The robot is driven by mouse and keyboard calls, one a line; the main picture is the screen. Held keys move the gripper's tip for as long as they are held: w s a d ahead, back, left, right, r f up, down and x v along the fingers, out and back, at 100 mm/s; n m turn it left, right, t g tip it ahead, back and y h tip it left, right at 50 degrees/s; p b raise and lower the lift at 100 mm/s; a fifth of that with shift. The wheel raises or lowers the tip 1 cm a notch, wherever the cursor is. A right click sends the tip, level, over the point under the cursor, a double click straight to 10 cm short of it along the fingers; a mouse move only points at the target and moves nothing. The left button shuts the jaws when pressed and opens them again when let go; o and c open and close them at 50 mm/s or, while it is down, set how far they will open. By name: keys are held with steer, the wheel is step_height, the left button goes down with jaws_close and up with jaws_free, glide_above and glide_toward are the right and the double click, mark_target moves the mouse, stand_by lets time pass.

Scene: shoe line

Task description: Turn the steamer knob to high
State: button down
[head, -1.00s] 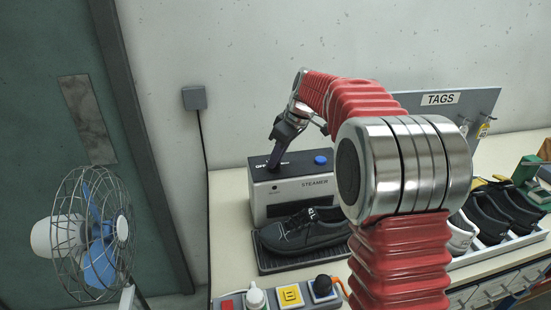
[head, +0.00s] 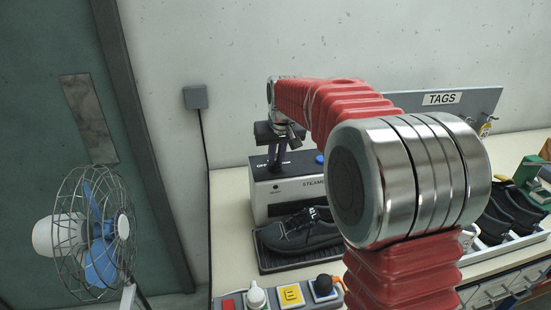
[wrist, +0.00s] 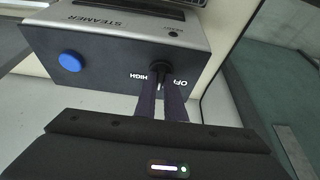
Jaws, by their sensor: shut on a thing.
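The steamer (head: 290,190) is a grey box with a dark top on the bench, and it also shows in the wrist view (wrist: 110,50). Its black knob (wrist: 158,72) sits on the dark top between the printed words HIGH and OFF. My gripper (wrist: 161,86) is shut on the knob, with one dark finger on each side. In the head view my gripper (head: 275,162) comes down upright onto the steamer top and hides the knob. A pale mark shows between the fingers, but which setting it points to is unclear.
A blue button (wrist: 70,62) stands on the same top, beside the knob. A black shoe (head: 300,230) lies on a dark tray in front of the steamer. A control box (head: 290,296) is at the bench's front edge. A fan (head: 95,240) stands left.

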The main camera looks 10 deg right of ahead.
steer(key=m, duration=0.2)
steer(key=m+h, duration=0.1)
steer(key=m, duration=0.1)
steer(key=m+h, duration=0.1)
steer(key=m, duration=0.1)
steer(key=shift+w+a+m+g, duration=0.1)
steer(key=shift+a+m+g, duration=0.15)
steer(key=shift+m+g, duration=0.05)
steer(key=m+g+h, duration=0.1)
steer(key=m, duration=0.4)
steer(key=shift+w+a+m+g+h, duration=0.1)
steer(key=shift+m+g+h, duration=0.2)
steer(key=shift+g+h, duration=0.1)
steer(key=c, duration=1.8)
jaws_free()
steer(key=shift+c, duration=0.2)
steer(key=shift+r, duration=0.1)
steer(key=v, duration=1.3)
steer(key=shift+a+r, duration=0.2)
steer(key=shift+a, duration=0.05)
